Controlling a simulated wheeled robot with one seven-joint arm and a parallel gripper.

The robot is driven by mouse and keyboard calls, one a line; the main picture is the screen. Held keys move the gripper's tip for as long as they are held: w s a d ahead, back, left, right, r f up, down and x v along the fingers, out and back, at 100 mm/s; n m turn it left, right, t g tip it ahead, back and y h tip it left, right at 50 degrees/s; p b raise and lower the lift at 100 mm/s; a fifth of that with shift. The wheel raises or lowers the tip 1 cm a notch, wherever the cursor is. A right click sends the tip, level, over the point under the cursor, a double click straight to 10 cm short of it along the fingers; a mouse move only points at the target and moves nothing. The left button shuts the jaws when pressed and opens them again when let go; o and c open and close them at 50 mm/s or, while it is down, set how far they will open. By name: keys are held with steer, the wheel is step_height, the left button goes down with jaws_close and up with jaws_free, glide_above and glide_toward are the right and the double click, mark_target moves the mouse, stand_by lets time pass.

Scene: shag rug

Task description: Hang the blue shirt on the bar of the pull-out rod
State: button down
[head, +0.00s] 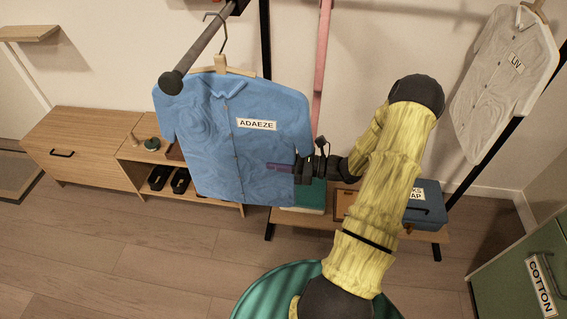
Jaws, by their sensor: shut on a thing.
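The blue shirt (240,145), labelled ADAEZE, hangs upright on a wooden hanger (222,67) with a wire hook. The dark pull-out rod (202,50) slants up from its round end cap at the shirt's left shoulder. The hook's curved top overlaps the rod in the head view near the upper picture edge; I cannot tell whether its weight rests there. My gripper (299,168) is shut on the shirt at its right edge, below the label. The fingertips are partly hidden, and a thin purple strip shows on the shirt beside them.
A low wooden cabinet (82,150) with shoes in an open shelf stands behind left. A white shirt (503,85), labelled LIV, hangs at right. A blue box (427,205) sits on a low bench. A green cabinet (520,270) labelled COTTON is at lower right. The wooden floor at left is clear.

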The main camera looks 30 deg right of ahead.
steer(key=shift+w+a+f+b, duration=0.25)
steer(key=shift+a+f+b, duration=0.1)
steer(key=shift+f, duration=0.15)
steer(key=shift+w+a+f+b, duration=0.2)
steer(key=shift+a+f+b, duration=0.15)
steer(key=shift+f, duration=0.15)
steer(key=c, duration=1.1)
jaws_free()
steer(key=shift+d, duration=0.1)
steer(key=b+v, duration=0.1)
steer(key=v, duration=1.6)
steer(key=shift+s+d, duration=0.1)
steer(key=shift+d, duration=0.05)
